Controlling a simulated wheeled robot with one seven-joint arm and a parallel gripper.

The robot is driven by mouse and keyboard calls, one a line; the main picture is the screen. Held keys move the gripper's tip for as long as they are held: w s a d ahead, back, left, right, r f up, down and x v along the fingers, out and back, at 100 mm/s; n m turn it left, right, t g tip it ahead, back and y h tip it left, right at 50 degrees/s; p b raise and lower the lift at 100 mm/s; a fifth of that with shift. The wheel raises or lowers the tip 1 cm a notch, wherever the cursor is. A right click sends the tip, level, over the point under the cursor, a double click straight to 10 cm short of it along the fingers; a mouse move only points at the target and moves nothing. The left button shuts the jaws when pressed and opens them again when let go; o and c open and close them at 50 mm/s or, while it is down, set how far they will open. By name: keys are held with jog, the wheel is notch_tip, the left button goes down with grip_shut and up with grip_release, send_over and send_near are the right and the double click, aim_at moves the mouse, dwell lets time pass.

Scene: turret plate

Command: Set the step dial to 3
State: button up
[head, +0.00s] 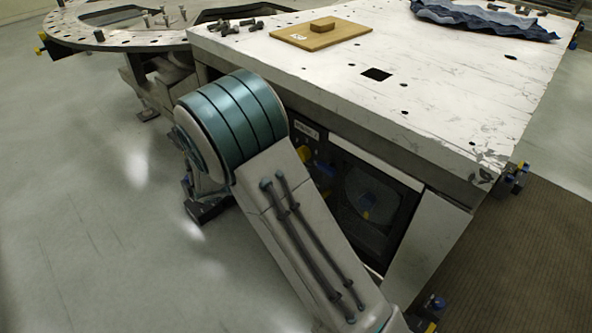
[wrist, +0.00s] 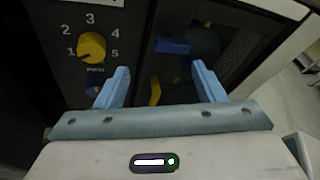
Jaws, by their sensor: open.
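The step dial is a round yellow knob (wrist: 91,46) on a dark panel in the wrist view, at the upper left. White numbers 1 to 5 run around it, with 3 at the top and 1 at the left. I cannot tell for certain which number its pointer marks. A yellow knob (head: 304,154) that looks like the same dial shows on the panel under the table in the head view, partly behind my arm. My gripper (wrist: 159,69) is open and empty, its blue fingers spread apart. The dial lies beyond and left of the left finger. The head view hides my gripper.
The white table top (head: 420,95) overhangs the panel and carries a wooden board (head: 300,40), bolts and blue cloth (head: 480,20). Floor at left is clear.

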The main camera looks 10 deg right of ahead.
aim_at(303, 154)
jog(key=w+a+f+n+t+b, duration=0.3)
jog(key=w+a+f+n+t, duration=0.15)
jog(key=a+f+n, duration=0.25)
jog(key=r+b+x, duration=0.1)
jog(key=b+x, duration=0.1)
jog(key=x, duration=1.1)
jog(key=shift+w+d+r+t+h, duration=0.15)
jog(key=shift+w+r+t+h, duration=0.05)
jog(key=shift+r+t+h, duration=0.2)
jog(key=c, duration=1)
